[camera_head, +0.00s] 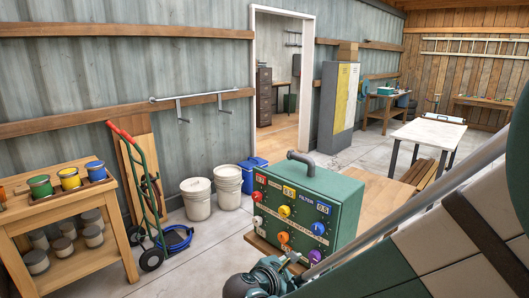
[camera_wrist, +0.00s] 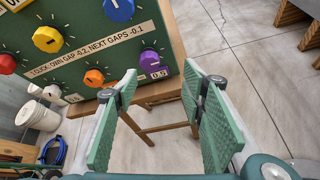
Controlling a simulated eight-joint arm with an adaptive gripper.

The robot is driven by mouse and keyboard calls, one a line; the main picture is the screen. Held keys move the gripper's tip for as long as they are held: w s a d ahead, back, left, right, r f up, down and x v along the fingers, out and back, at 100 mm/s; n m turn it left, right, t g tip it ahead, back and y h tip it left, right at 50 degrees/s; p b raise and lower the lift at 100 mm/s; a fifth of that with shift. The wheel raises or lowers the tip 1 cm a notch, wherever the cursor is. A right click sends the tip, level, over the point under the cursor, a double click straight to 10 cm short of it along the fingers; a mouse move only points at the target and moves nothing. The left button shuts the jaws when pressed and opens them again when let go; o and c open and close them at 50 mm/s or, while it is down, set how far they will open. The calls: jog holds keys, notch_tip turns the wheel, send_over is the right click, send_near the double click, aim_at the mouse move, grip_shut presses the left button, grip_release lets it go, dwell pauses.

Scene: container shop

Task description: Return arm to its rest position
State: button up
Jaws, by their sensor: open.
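My gripper (camera_wrist: 158,110) is open and empty in the wrist view, its two green ridged pads apart. It is beside and in front of the lower right part of a green control box (camera_wrist: 100,62). In the head view the green box (camera_head: 312,212) stands on a wooden stand, with coloured knobs and labels on its front and a grey handle on top. My gripper end (camera_head: 262,280) shows low in the head view, in front of the box; its fingertips are hard to make out there. Part of my arm crosses the lower right of the head view.
The wooden stand (camera_wrist: 165,112) is under the box. A shelf (camera_head: 105,250) with paint pots is at left, near a green hand truck (camera_head: 147,190) and white buckets (camera_head: 197,199). A white-topped table (camera_head: 428,133) stands at right. Grey floor (camera_wrist: 240,60) is open right of the box.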

jog(key=s+d+r+m+y, duration=0.2)
jog(key=s+d+m, duration=0.1)
jog(key=s+m, duration=0.4)
jog(key=s+d+r+m+g+y, duration=0.1)
jog(key=s+d+r+m+y, duration=0.2)
jog(key=s+m, duration=0.4)
jog(key=s+d+r+m+g+y, duration=0.1)
jog(key=s+d+r+m+y, duration=0.1)
jog(key=s+m, duration=0.5)
jog(key=shift+d+r+m+y+p, duration=0.55)
jog(key=shift+d+m, duration=0.3)
jog(key=shift+m, duration=0.45)
jog(key=shift+f+g, duration=0.1)
jog(key=shift+g, duration=0.2)
dwell(1.2)
